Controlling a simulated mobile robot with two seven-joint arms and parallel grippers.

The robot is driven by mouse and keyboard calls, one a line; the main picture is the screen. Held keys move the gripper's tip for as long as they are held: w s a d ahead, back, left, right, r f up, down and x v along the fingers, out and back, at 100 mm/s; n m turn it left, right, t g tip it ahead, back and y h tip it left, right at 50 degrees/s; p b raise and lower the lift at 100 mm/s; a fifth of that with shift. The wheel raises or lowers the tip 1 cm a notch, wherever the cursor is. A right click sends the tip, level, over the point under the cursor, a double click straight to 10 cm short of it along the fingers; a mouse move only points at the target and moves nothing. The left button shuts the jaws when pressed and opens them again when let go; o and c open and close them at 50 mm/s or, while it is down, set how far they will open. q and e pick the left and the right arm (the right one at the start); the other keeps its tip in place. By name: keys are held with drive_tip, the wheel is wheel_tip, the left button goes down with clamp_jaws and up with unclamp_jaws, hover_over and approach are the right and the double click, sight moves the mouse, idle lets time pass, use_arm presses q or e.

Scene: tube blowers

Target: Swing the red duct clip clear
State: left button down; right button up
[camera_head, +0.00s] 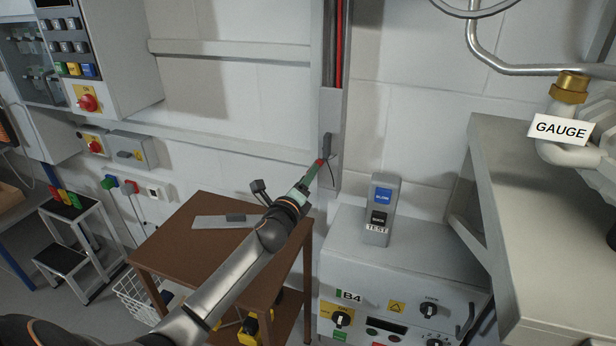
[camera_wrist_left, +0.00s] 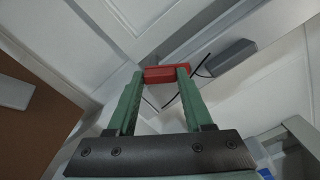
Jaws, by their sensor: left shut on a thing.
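The red duct clip (camera_head: 321,162) is on the lower end of the grey vertical duct (camera_head: 331,110) on the wall. In the left wrist view the clip (camera_wrist_left: 166,74) is a small red bar between the tips of my green fingers. My left gripper (camera_head: 314,171) is shut on it, one finger at each side, and partly hides it in the head view. A dark grey block (camera_head: 327,145) sits just above the clip, with a thin black wire near it. My right gripper is not in view.
A brown table (camera_head: 180,233) with a flat metal plate stands under my left arm. A grey B4 cabinet (camera_head: 400,268) carrying a TEST switch box (camera_head: 381,210) is right of the duct. A large grey housing (camera_head: 530,190) with a GAUGE label stands further right.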

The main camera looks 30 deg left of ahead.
use_arm(q)
drive_tip(key=shift+a+n+p, duration=0.15)
drive_tip(key=shift+n+p, duration=0.1)
drive_tip(key=shift+n, duration=1.45)
drive_tip(key=shift+a+n+p, duration=0.15)
drive_tip(key=shift+n+p, duration=0.1)
drive_tip(key=shift+n, duration=1.45)
drive_tip(key=shift+c, duration=1.5)
unclamp_jaws()
drive_tip(key=shift+s, duration=0.1)
drive_tip(key=shift+s, duration=0.1)
drive_tip(key=v, duration=1.2)
drive_tip(key=shift+s+f, duration=0.1)
drive_tip(key=shift+s, duration=0.05)
